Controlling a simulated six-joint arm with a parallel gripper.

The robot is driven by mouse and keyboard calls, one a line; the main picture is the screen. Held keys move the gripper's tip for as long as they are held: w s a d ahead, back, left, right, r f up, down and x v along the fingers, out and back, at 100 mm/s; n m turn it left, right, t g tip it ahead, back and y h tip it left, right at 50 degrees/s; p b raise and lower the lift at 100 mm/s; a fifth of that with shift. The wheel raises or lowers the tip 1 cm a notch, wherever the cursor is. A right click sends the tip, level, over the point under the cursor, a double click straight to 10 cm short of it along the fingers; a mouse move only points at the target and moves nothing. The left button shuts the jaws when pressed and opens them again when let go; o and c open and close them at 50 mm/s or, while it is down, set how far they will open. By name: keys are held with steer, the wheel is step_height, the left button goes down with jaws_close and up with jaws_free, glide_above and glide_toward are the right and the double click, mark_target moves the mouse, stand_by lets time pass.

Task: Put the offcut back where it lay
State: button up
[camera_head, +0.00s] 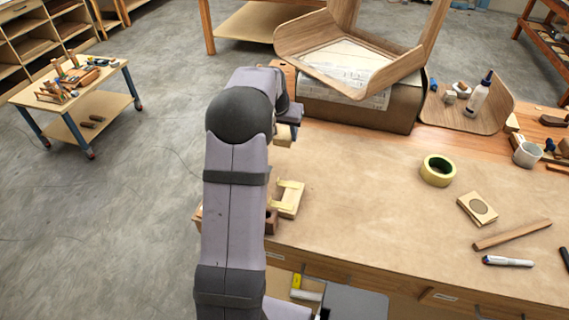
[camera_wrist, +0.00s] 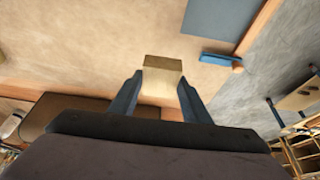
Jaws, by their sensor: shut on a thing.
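The offcut is a small pale wooden block (camera_wrist: 162,75). In the wrist view it sits between the two blue fingers of my gripper (camera_wrist: 161,84), which is shut on it. In the head view the offcut (camera_head: 283,141) shows just under my gripper (camera_head: 288,118), over the left part of the paper-covered bench (camera_head: 370,215). My arm hides part of the bench's left edge and most of my gripper in the head view. I cannot tell exactly how high the offcut is above the bench.
A pale wooden piece (camera_head: 290,198) lies near the bench's left edge. A curved wooden form (camera_head: 345,75) stands on a dark box (camera_head: 345,110) behind. Yellow tape (camera_head: 438,170), a small pad (camera_head: 478,208), a wooden strip (camera_head: 512,234) and a marker (camera_head: 508,261) lie right. The middle is clear.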

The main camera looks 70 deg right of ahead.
steer(key=shift+s+f+p, duration=0.1)
steer(key=shift+f+p, duration=1.6)
steer(key=shift+f, duration=3.3)
steer(key=shift+f, duration=0.15)
steer(key=o, duration=1.1)
steer(key=shift+c, duration=0.2)
steer(key=shift+r, duration=0.25)
steer(key=b+v, duration=0.4)
steer(key=v, duration=0.7)
steer(key=shift+a+r, duration=0.15)
steer(key=shift+r, duration=0.25)
